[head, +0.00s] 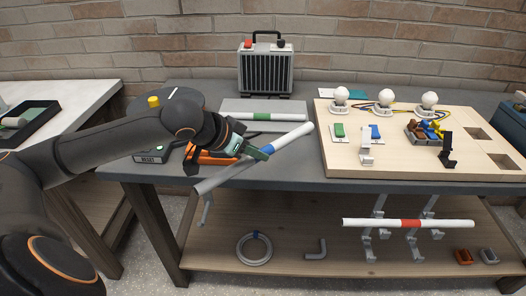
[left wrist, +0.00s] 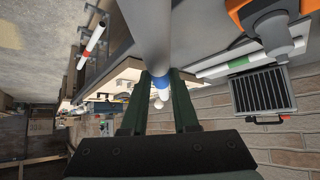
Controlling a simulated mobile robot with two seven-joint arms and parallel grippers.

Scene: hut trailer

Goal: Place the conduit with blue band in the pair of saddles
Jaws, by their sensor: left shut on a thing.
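The conduit with the blue band (head: 297,134) is a light tube, held tilted over the table's front edge, its right end higher. My left gripper (head: 263,152) is shut on it close to the blue band. Several grey saddles (head: 369,247) show lower right, around a red-banded conduit (head: 387,223). My right gripper is not in view.
A green-banded conduit (head: 232,115) lies on a grey plate at the back. A wooden board (head: 395,166) with bulbs, switches and clips fills the table's right. A ring (head: 254,262) and an elbow (head: 315,252) lie on the lower shelf.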

